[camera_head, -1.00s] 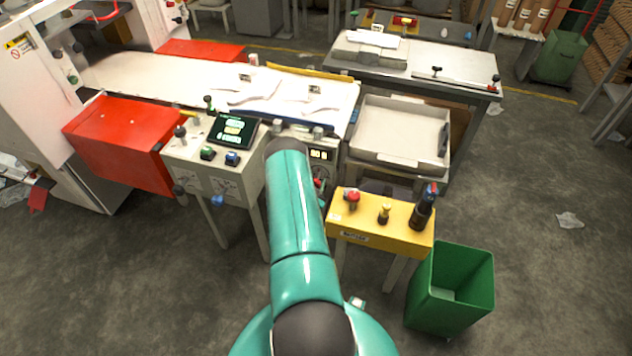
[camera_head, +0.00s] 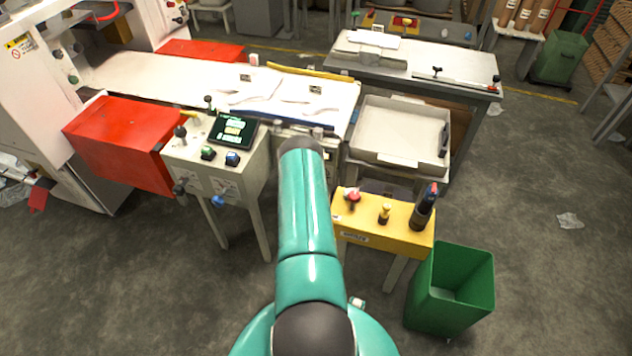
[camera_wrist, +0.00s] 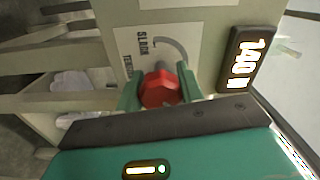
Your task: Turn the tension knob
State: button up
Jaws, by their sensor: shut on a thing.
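In the wrist view the red tension knob (camera_wrist: 160,89) sits on a pale panel (camera_wrist: 205,28) next to a printed curved scale. The word SLACK is legible beside the scale; a second word is partly covered. A small display (camera_wrist: 248,58) on the panel appears to read 140 N. My gripper (camera_wrist: 159,84) is shut on the knob, with one green finger on each side of it. In the head view my own arm hides the knob and the gripper.
A control console (camera_head: 190,163) with a screen stands left of my arm. To the right are a yellow box (camera_head: 375,240) with tools, a grey tray (camera_head: 390,157) and a green bin (camera_head: 482,288). Open floor lies at far right.

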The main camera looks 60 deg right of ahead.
jog(key=shift+m, duration=0.5)
jog(key=o, duration=1)
jog(key=a, duration=0.4)
jog(key=s+a, duration=0.1)
jog(key=a, duration=0.4)
jog(key=s+a, duration=0.1)
jog(key=a, duration=0.3)
jog(key=shift+s+a, duration=0.1)
jog(key=shift+a, duration=0.25)
jog(key=shift+a, duration=0.1)
